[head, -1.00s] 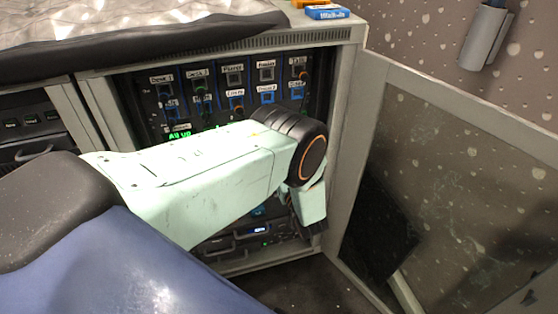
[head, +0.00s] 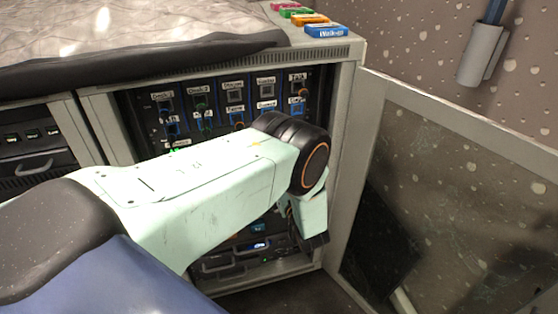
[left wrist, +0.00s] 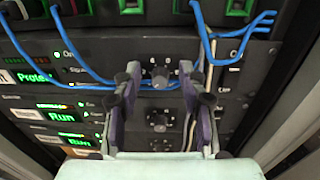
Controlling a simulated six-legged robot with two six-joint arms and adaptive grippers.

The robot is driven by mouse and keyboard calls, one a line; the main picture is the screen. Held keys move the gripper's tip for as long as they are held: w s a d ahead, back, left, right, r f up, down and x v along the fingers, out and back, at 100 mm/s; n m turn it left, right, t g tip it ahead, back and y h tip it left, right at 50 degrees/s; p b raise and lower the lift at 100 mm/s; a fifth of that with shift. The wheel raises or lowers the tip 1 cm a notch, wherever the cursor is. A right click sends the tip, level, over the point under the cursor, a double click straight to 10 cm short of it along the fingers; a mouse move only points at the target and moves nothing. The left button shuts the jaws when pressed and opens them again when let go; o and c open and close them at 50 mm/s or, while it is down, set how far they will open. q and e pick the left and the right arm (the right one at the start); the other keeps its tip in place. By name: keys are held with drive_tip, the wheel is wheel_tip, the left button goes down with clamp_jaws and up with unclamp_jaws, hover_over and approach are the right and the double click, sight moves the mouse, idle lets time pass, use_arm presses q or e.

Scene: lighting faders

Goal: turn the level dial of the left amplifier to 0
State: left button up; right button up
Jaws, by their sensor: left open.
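In the left wrist view a black rack panel carries an upper dial (left wrist: 160,77) with white marks around it and a lower dial (left wrist: 158,121). I cannot tell which belongs to the left amplifier, or read either setting for sure. My left gripper (left wrist: 160,72) is open, its two purple-padded fingers on either side of the upper dial's column. Contact with a dial cannot be made out. In the head view my left arm reaches across the rack (head: 128,110) and hides its middle; the fingers are hidden there. My right gripper is not in view.
Blue cables (left wrist: 210,50) hang across the panel near my fingers, with a pale cable on the right. Green displays (left wrist: 62,115) sit at left. An open cabinet door (head: 455,170) stands right of the rack. Small coloured boxes (head: 326,31) lie on top.

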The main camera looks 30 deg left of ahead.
use_arm(q)
wheel_tip(320, 180, up, 9)
drive_tip(key=shift+f, duration=0.2)
idle(0.6)
drive_tip(key=s+d+f+m+g+h, duration=0.1)
drive_tip(key=s+d+f+m+h, duration=0.35)
drive_tip(key=m, duration=0.65)
drive_tip(key=s+d+f+m+g+h, duration=0.1)
drive_tip(key=s+f+m+h, duration=0.35)
drive_tip(key=m, duration=0.75)
drive_tip(key=s+d+f+m+g+h, duration=0.1)
drive_tip(key=s+d+f+m+h, duration=0.1)
drive_tip(key=s+f+m, duration=0.55)
drive_tip(key=s+d+m+g+h, duration=0.2)
drive_tip(key=s+m+g, duration=0.2)
drive_tip(key=s+m, duration=0.4)
drive_tip(key=s+d+r+m+g+h+p, duration=0.1)
drive_tip(key=s+d+m+g, duration=0.2)
drive_tip(key=s+m, duration=0.5)
drive_tip(key=s+g, duration=0.1)
drive_tip(key=s, duration=0.6)
drive_tip(key=shift+s+d+h, duration=0.25)
drive_tip(key=shift+s+h, duration=0.05)
drive_tip(key=shift+h, duration=0.1)
